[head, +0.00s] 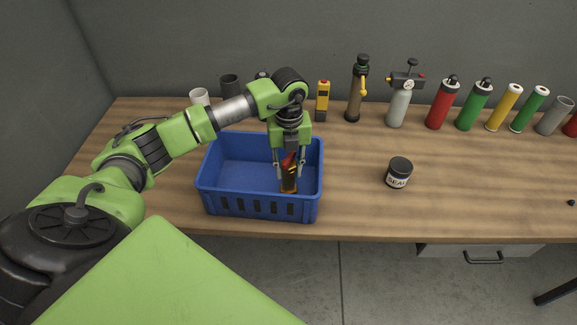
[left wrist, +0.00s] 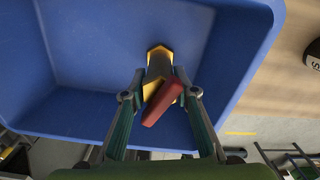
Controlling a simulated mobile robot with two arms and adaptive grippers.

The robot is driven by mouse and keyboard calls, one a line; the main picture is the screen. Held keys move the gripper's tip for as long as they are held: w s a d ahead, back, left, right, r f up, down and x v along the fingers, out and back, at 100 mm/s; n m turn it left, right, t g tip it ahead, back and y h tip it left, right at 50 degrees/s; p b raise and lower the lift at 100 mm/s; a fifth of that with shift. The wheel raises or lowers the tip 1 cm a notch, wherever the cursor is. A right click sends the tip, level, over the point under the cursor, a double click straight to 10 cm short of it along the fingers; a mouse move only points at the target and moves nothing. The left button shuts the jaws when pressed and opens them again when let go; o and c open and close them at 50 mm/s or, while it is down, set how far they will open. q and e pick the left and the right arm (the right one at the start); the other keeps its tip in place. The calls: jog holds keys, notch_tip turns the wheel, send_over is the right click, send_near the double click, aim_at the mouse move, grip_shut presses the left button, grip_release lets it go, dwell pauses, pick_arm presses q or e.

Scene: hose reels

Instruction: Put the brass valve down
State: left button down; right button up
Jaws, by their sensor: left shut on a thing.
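The brass valve (head: 289,184), with a red handle, is between the fingers of my left gripper (head: 289,172). It also shows in the left wrist view (left wrist: 158,70), where the red handle lies across the fingertips. The left gripper points down and is shut on the valve, inside the blue crate (head: 222,203) near its right side. The crate is otherwise empty where I can see. I cannot tell whether the valve touches the crate floor. My right gripper is not in view.
A dark jar (head: 399,172) stands on the wooden table right of the crate. Along the back stand a yellow tool (head: 322,101), a grey cylinder with a gauge (head: 399,106), and red (head: 441,104) and green (head: 474,106) bottles. The table between crate and jar is clear.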

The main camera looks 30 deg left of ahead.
pick_arm(q)
jog(key=shift+f, duration=0.15)
jog(key=c, duration=1.6)
grip_release()
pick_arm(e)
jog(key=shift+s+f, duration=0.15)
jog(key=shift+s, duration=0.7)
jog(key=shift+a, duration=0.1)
pick_arm(q)
jog(key=shift+r, duration=0.35)
notch_tip(320, 180, up, 10)
jog(key=b, duration=0.3)
jog(key=shift+r+b, duration=0.25)
jog(key=shift+b, duration=0.05)
jog(key=shift+r, duration=0.65)
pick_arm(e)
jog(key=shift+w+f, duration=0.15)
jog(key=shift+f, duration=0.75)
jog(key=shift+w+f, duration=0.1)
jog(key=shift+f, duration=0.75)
pick_arm(q)
jog(key=shift+f, duration=0.1)
